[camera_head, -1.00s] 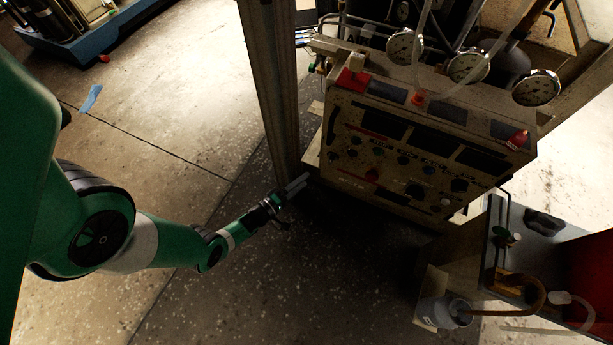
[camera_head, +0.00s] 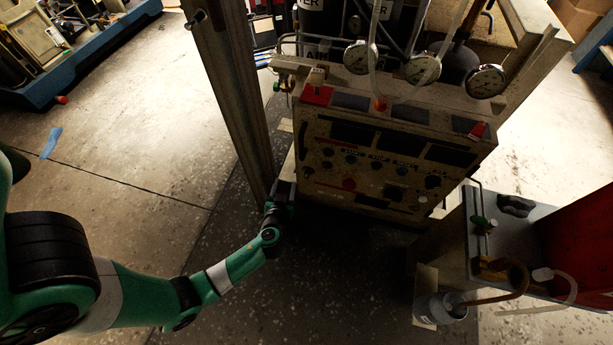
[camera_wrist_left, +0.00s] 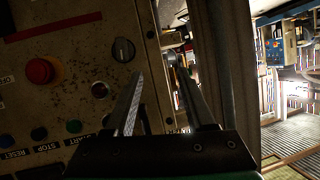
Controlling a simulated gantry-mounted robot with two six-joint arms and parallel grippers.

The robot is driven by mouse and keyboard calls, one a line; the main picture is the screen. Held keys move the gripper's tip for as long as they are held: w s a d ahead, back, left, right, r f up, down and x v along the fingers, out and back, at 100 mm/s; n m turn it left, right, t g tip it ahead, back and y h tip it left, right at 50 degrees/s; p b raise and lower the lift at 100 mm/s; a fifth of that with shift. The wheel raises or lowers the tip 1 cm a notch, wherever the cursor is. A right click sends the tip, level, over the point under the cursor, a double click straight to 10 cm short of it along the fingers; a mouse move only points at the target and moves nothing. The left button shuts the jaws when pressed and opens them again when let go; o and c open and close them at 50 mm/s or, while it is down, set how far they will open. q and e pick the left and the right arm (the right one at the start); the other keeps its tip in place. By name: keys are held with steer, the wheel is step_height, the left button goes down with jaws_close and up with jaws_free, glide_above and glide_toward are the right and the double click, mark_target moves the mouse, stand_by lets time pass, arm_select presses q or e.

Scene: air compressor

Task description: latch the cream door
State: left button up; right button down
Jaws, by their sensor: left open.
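The cream door (camera_head: 385,170) is the worn front of the control cabinet, with dark windows, knobs and a red button. In the left wrist view the cream door (camera_wrist_left: 60,75) fills the left side, its edge running upright near the middle. My left gripper (camera_head: 283,187) is at the cabinet's left side, beside a tall post. In the left wrist view the fingers of my left gripper (camera_wrist_left: 160,76) are apart, with the door's edge and small dark hardware beyond them. No held object shows. I cannot tell whether the fingers touch the door. My right gripper is not in view.
The tall metal post (camera_head: 228,95) stands close to the left of the cabinet. Round gauges (camera_head: 424,68) and hoses sit above it. A grey-topped bench (camera_head: 520,232) with a pipe and cup is at the lower right. The floor to the left is mostly clear.

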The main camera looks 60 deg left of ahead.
arm_select(q)
steer(key=m+t+h, duration=0.1)
steer(key=m+t, duration=0.1)
glide_toward(307, 175)
steer(key=b+x, duration=0.4)
steer(key=x, duration=0.4)
steer(key=shift+a, duration=0.15)
steer(key=shift+w+a+f+b, duration=0.1)
steer(key=shift+w+a+b, duration=0.25)
steer(key=shift+a, duration=0.05)
steer(key=shift+s, duration=0.1)
jaws_close()
